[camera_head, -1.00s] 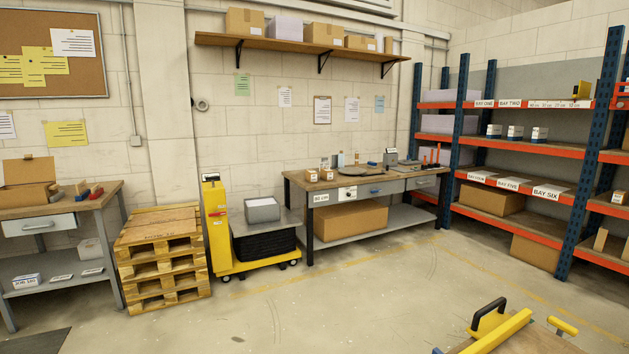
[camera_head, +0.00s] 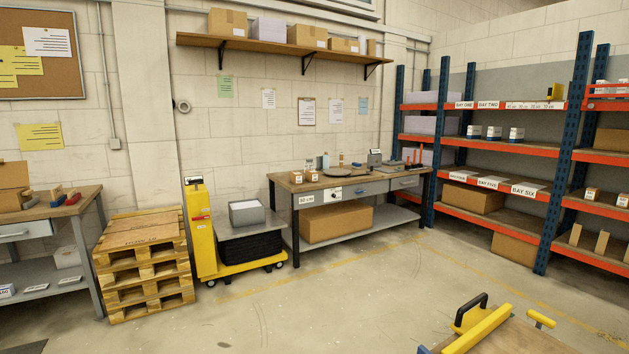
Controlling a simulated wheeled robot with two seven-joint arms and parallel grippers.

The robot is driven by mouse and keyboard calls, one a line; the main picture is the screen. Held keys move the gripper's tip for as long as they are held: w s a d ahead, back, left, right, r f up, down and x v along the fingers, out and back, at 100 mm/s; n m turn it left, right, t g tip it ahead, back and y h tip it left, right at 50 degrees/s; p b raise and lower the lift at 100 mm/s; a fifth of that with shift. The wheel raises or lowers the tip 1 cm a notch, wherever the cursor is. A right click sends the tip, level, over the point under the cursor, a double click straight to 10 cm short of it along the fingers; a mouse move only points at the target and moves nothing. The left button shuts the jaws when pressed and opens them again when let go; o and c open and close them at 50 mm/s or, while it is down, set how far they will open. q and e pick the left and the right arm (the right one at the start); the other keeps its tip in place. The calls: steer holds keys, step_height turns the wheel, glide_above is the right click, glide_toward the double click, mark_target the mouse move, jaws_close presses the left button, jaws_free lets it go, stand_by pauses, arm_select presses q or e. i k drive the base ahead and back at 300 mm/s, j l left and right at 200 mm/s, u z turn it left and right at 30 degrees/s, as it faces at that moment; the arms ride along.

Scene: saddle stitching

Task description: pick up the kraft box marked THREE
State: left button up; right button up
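No box has a mark that I can read as THREE. Two small kraft boxes with white labels stand on the left part of the back workbench, the left box (camera_head: 296,178) beside the right box (camera_head: 312,176). Two more small kraft boxes with white labels, one box (camera_head: 591,194) and another box (camera_head: 622,200), stand on a middle shelf of the rack at the right edge. Their labels are too small to read. Neither of my grippers is in view.
The workbench (camera_head: 375,187) stands against the back wall. Left of it are a yellow trolley (camera_head: 204,235) and stacked pallets (camera_head: 143,240). A blue and orange rack (camera_head: 497,146) stands right. A wooden surface with a yellow bar (camera_head: 478,332) is near, bottom right. The middle floor is clear.

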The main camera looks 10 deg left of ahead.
mark_target(296, 177)
steer(key=i+j+u, duration=0.35)
steer(key=i, duration=0.75)
steer(key=i+u, duration=0.35)
steer(key=i, duration=0.8)
steer(key=i+z, duration=0.1)
steer(key=i, duration=1.15)
steer(key=i+j, duration=0.2)
steer(key=i, duration=1)
steer(key=l+z, duration=0.05)
